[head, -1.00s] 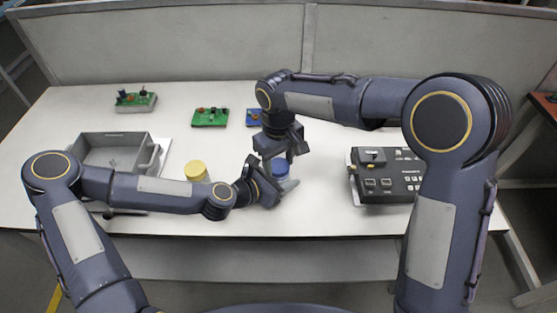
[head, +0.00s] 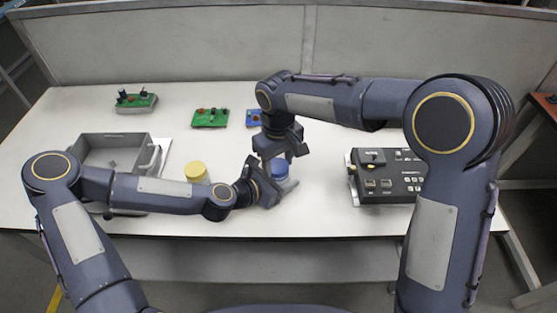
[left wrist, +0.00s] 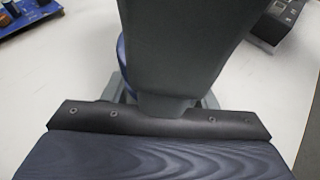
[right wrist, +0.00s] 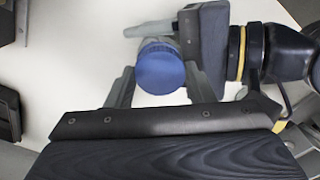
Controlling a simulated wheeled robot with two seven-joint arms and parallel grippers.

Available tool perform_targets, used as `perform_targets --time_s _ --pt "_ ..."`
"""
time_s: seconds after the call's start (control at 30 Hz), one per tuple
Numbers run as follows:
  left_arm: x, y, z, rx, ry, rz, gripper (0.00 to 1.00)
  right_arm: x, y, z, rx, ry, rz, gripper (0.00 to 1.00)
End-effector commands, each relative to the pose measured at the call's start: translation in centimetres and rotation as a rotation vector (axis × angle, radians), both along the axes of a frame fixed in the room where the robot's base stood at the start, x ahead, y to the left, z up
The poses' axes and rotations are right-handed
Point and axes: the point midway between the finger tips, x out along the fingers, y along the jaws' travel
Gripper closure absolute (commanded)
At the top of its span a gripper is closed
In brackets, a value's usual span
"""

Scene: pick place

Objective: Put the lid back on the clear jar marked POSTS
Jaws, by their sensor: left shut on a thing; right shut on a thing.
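A blue lid (head: 279,167) is between the fingers of my right gripper (head: 282,160), which comes down from above and is shut on it. The right wrist view shows the round blue top (right wrist: 162,66) with a finger on each side. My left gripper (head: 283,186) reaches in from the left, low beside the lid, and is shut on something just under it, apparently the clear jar. The jar body is mostly hidden by the grippers, and I cannot read its marking. I cannot tell whether lid and jar touch. A blue edge shows in the left wrist view (left wrist: 121,50).
A yellow-topped container (head: 195,171) stands just behind my left forearm. A grey tray (head: 147,140) is at the left. Green circuit boards (head: 209,117) and a blue one (head: 254,118) lie at the back. A black control box (head: 388,178) is at the right.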

Motion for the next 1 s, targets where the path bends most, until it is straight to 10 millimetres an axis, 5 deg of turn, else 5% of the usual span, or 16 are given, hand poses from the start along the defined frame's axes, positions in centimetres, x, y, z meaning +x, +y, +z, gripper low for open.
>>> perform_targets --time_s 0.87,0.9,1.0 --pt "-0.1 -0.3 0.3 -0.003 -0.009 -0.007 0.89 -0.1 -0.2 -1.4 -0.009 0.006 0.001 0.73" --pt "-0.1 -0.3 0.3 -0.003 -0.009 -0.009 0.89 -0.1 -0.2 -1.4 -0.009 0.006 0.001 0.47" --pt "-0.1 -0.3 0.3 -0.003 -0.009 -0.009 0.89 -0.1 -0.2 -1.4 -0.009 0.006 0.0 0.44"
